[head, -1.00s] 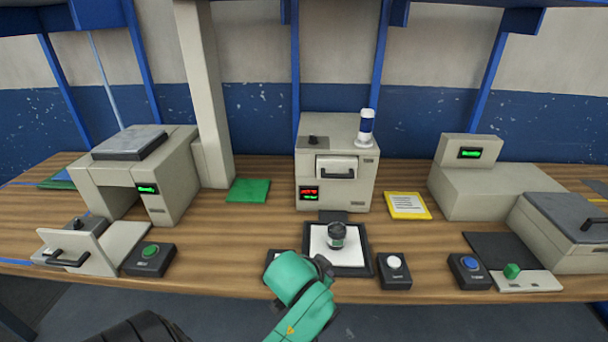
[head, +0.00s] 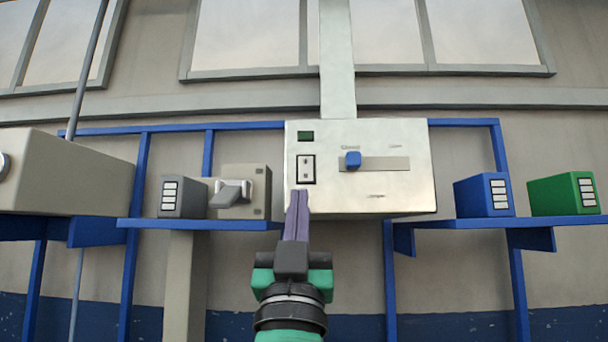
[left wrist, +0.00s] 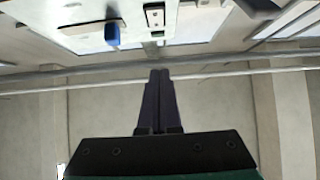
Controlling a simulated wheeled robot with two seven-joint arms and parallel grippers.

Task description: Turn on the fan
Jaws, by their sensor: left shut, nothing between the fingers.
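A pale metal control box (head: 400,190) hangs at the shelf's middle in the head view, with a duct rising from its top. On its front are a black-framed rocker switch (head: 306,169), a dark green indicator (head: 305,136) and a blue slider knob (head: 353,160) at the left end of its slot. The left wrist view also shows the switch (left wrist: 154,15) and the blue knob (left wrist: 112,34). My left gripper (head: 299,194) is shut and empty, pointing up, with its tips just below the switch in the picture. I cannot tell whether they touch the box. My right gripper is out of view.
A grey lever unit (head: 240,190) and a grey binder (head: 183,197) stand on the blue shelf left of the box. A blue binder (head: 483,196) and a green binder (head: 563,194) stand on the right. A beige cabinet (head: 75,172) is at far left.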

